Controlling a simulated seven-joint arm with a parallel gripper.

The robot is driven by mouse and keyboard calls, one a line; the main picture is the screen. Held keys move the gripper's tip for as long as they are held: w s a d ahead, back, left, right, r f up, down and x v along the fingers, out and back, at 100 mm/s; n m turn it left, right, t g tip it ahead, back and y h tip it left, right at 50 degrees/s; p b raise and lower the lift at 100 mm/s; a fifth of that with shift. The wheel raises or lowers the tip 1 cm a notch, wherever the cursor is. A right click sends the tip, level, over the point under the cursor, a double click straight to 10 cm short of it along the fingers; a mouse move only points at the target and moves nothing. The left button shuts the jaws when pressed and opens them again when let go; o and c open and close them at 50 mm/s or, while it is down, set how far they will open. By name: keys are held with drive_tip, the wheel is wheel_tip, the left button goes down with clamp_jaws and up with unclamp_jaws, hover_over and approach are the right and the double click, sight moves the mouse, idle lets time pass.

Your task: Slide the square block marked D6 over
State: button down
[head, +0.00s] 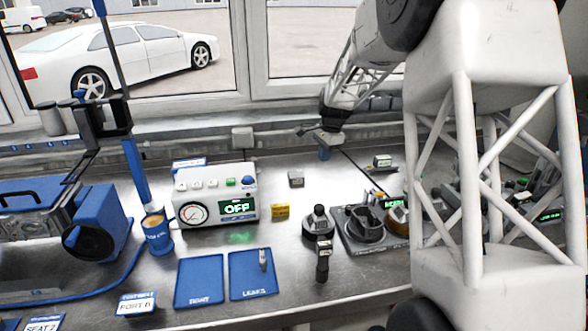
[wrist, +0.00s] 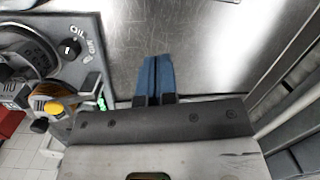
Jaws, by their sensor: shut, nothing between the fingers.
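No marking D6 is legible in either view. A small grey square block (head: 296,178) lies on the metal bench right of the white test box; its top marking is too small to read. Another small block with a pale top and green side (head: 382,162) stands farther right. My gripper (head: 324,153) is above the back of the bench, between these two blocks and apart from both. In the wrist view its blue fingers (wrist: 155,78) are together over bare metal, with nothing between them.
The white box with a gauge and green display (head: 215,195) stands left. A yellow block (head: 280,211), a dark upright tool (head: 322,262) and a dark fixture plate (head: 350,240) are in front. Blue trays (head: 200,280) lie front left. Bare metal surrounds the grey block.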

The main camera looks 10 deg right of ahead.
drive_tip(key=w+d+f+m, duration=0.1)
drive_tip(key=w+f, duration=0.2)
drive_tip(key=w+d+f+m, duration=0.1)
drive_tip(key=w+f, duration=0.2)
drive_tip(key=w+d+f+m, duration=0.1)
drive_tip(key=w+d+f, duration=0.1)
drive_tip(key=w+f, duration=0.1)
drive_tip(key=shift+a, duration=0.25)
